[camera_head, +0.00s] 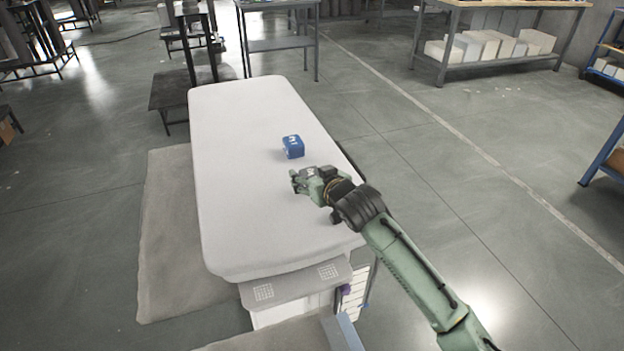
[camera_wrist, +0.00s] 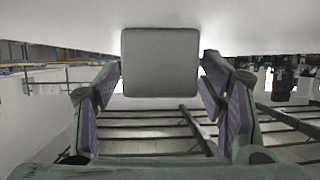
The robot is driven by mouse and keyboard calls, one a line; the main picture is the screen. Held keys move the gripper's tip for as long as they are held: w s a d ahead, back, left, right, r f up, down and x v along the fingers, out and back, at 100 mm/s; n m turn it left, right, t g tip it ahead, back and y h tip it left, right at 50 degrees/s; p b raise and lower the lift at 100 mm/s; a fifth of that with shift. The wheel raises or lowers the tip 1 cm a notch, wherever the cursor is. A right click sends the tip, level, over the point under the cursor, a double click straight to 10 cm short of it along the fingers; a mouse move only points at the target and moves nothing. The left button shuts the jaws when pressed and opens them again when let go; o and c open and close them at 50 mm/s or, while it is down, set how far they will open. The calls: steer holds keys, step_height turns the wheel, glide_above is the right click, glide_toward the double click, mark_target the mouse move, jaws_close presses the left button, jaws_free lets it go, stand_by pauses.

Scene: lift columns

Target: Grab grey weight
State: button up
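The grey weight (camera_wrist: 160,62) shows in the wrist view as a plain, square-faced grey block. It fills the upper middle, between the tips of my gripper's fingers. My gripper (camera_wrist: 160,85) has its two fingers spread wide, one on each side of the weight. Narrow light gaps show beside the block, and I see no clear grip on it. In the head view my gripper (camera_head: 294,181) is low over the white table (camera_head: 240,215), pointing left. The grey weight cannot be made out there; my gripper may hide it.
A blue block (camera_head: 292,147) with white markings stands on the table just beyond my gripper. The rest of the tabletop is clear. A workbench (camera_head: 500,62) with pale boxes underneath stands at the back right. Open floor lies to the table's right.

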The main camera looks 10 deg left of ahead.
jaws_close()
stand_by(0.7)
steer(key=shift+r, duration=0.15)
